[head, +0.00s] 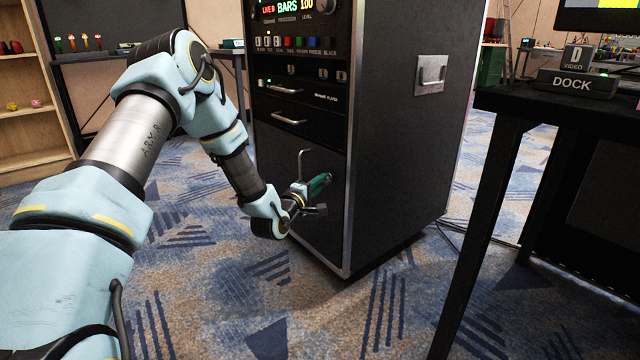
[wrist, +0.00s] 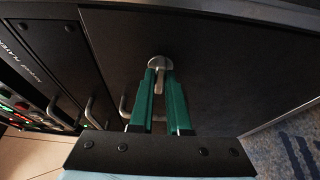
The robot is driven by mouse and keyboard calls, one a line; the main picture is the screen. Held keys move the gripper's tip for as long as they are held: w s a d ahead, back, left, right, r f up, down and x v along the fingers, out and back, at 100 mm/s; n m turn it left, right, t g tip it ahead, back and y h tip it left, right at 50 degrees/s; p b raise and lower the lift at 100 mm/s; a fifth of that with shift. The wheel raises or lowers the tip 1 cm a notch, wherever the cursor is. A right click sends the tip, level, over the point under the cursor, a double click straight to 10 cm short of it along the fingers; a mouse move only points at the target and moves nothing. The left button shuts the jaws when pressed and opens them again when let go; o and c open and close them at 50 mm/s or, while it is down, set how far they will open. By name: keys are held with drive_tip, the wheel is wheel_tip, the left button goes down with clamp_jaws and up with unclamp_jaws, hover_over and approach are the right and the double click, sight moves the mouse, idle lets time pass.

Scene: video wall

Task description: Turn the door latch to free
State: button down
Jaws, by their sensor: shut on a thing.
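The door latch (wrist: 158,64) shows in the wrist view as a silver round base with a short lever lying between my fingertips. It is mounted on the dark door panel (wrist: 215,50) of the rack. My gripper (wrist: 159,80) has two green fingers, shut on the latch lever from both sides. In the head view my gripper (head: 325,180) is up against the lower front of the rack and hides the latch. A silver pull handle (head: 301,164) stands on the same door, just left of the fingers. The door looks closed.
The black rack (head: 405,150) has drawers with handles and a row of coloured buttons above the door. A black desk (head: 500,100) with a dock sign stands at the right. A wooden shelf (head: 35,100) is at the left. Carpet in front is clear.

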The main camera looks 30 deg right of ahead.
drive_tip(key=shift+f, duration=0.1)
drive_tip(key=shift+w+f+m+g+h+b, duration=0.1)
drive_tip(key=shift+m+g+h+b, duration=1)
drive_tip(key=shift+m, duration=2.6)
drive_tip(key=shift+w+f+m+g+h+b, duration=0.1)
drive_tip(key=shift+m+g+h+b, duration=1.05)
drive_tip(key=shift+m, duration=2.55)
drive_tip(key=shift+w+f+m+g+h+b, duration=0.1)
drive_tip(key=shift+m+g+h+b, duration=0.95)
drive_tip(key=shift+m, duration=2.65)
drive_tip(key=shift+t+b, duration=0.4)
drive_tip(key=shift+b, duration=0.25)
drive_tip(key=c, duration=0.9)
unclamp_jaws()
drive_tip(key=shift+r, duration=0.1)
drive_tip(key=p+v, duration=0.2)
drive_tip(key=v, duration=0.3)
drive_tip(key=p+v, duration=0.1)
drive_tip(key=v, duration=0.5)
drive_tip(key=shift+d+f+p, duration=0.1)
drive_tip(key=shift+f+p, duration=0.1)
drive_tip(key=shift+p, duration=0.15)
